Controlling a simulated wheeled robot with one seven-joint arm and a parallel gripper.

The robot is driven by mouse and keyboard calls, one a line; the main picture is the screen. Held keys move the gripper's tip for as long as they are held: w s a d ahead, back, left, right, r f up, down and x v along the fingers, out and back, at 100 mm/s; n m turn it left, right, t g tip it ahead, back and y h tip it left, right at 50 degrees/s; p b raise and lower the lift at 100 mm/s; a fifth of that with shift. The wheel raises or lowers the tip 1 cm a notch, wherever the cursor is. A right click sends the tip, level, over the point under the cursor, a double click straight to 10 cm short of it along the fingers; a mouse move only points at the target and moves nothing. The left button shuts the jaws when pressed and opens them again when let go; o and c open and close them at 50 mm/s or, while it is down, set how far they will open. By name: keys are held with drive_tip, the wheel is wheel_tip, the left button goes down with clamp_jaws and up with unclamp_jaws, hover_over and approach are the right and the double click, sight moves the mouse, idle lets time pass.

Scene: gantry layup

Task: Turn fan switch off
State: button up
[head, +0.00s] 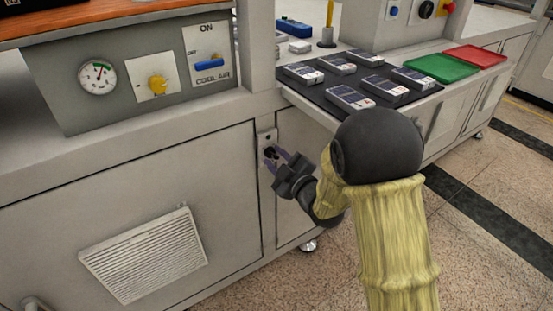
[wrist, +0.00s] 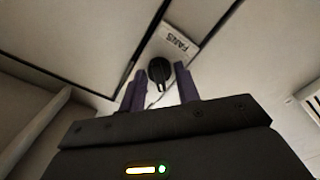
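The fan switch is a round black knob (wrist: 160,71) beneath a white label reading "FANS" (wrist: 176,40) in the wrist view. In the head view, the knob (head: 270,152) sits on a narrow upright plate on the cabinet front, partly hidden by my fingers. My gripper (wrist: 161,75) is open, with its two purple fingers on either side of the knob and a gap showing on each side. It also shows in the head view (head: 275,158), at the switch plate. I cannot tell whether the fingertips reach around the knob or stop just short. The knob's pointer direction is unclear.
A grey panel (head: 140,112) with a gauge (head: 97,77), a yellow knob (head: 157,85) and a blue "COOL AIR" lever (head: 211,62) is at upper left. A dark shelf (head: 322,92) with several devices juts out above my arm. A louvred vent (head: 145,254) is lower left.

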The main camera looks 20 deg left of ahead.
drive_tip(key=b+v, duration=1.3)
drive_tip(key=v, duration=0.4)
drive_tip(key=shift+d+b, duration=0.2)
drive_tip(key=shift+b, duration=0.15)
drive_tip(key=shift+s, duration=0.1)
